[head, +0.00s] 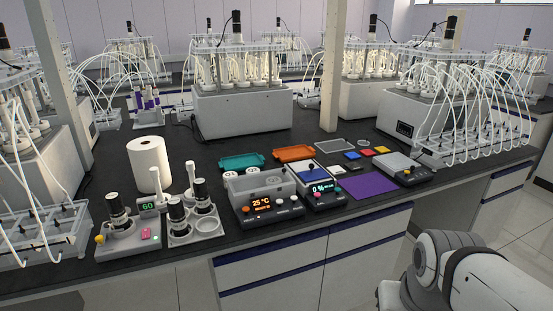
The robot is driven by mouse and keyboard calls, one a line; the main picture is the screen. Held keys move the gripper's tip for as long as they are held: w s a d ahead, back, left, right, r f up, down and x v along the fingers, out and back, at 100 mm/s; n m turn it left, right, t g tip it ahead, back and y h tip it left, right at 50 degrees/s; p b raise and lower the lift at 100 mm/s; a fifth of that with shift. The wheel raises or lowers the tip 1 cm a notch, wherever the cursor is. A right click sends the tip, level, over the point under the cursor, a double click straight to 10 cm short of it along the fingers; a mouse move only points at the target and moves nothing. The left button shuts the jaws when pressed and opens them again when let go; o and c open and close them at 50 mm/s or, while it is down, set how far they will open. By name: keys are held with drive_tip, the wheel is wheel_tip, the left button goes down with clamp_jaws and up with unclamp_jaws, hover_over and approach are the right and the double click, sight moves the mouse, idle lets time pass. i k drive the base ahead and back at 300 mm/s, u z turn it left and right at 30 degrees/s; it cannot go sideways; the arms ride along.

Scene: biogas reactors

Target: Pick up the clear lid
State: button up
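A flat, see-through rectangular piece with a pale rim (333,145) lies on the dark bench, right of the orange tray; it looks like the clear lid. A small round clear piece (363,142) lies just right of it, too small to make out well. Part of my arm shows at the bottom right, in front of the bench and well away from these pieces. My gripper's fingers are not in view.
An orange tray (294,153), a teal tray (243,162) and a grey water bath (262,189) stand to the left. Small coloured squares, a purple mat (369,185) and a scale (402,165) lie to the right. A post (332,70) and tubed reactors stand behind.

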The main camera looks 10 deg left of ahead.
sight(240, 184)
drive_tip(key=u, duration=0.3)
drive_tip(key=i, duration=0.95)
drive_tip(key=u, duration=0.7)
